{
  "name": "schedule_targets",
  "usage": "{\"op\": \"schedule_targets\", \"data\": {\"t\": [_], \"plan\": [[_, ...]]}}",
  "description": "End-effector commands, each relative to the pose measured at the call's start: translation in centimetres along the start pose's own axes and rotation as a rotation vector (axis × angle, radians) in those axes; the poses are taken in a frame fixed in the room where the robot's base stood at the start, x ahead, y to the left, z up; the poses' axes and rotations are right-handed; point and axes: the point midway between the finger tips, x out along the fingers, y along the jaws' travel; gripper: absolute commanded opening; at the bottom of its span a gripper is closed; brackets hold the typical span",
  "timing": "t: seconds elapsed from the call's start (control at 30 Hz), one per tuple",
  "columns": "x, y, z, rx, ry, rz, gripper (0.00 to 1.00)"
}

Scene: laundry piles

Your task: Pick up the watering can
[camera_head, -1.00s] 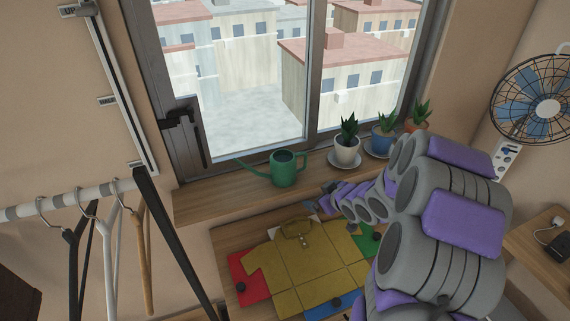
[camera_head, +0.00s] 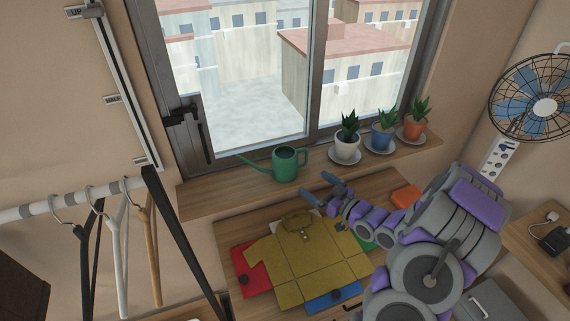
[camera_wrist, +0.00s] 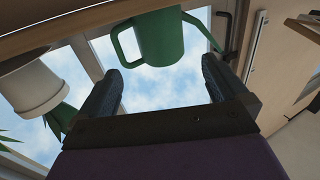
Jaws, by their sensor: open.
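The green watering can (camera_head: 285,165) stands upright on the wooden windowsill, its spout pointing left and its handle on the right in the head view. My gripper (camera_head: 328,187) is in front of and below the sill, a little to the right of the can and apart from it. In the wrist view the can (camera_wrist: 160,38) shows upside down ahead of my gripper (camera_wrist: 165,82), roughly between the two dark fingers. The fingers are spread with nothing between them.
A folded yellow shirt (camera_head: 310,258) lies on the table below. Hangers on a rail (camera_head: 70,200) are at left.

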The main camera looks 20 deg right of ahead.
Motion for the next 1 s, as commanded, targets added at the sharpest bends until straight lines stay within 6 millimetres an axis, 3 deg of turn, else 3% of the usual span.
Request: {"op": "schedule_targets", "data": {"t": [0.6,1.0], "plan": [[8.3,0.2,0.1,-0.002,-0.001,-0.002,1.00],[10.5,0.2,-0.2,0.000,-0.001,-0.001,1.00]]}}
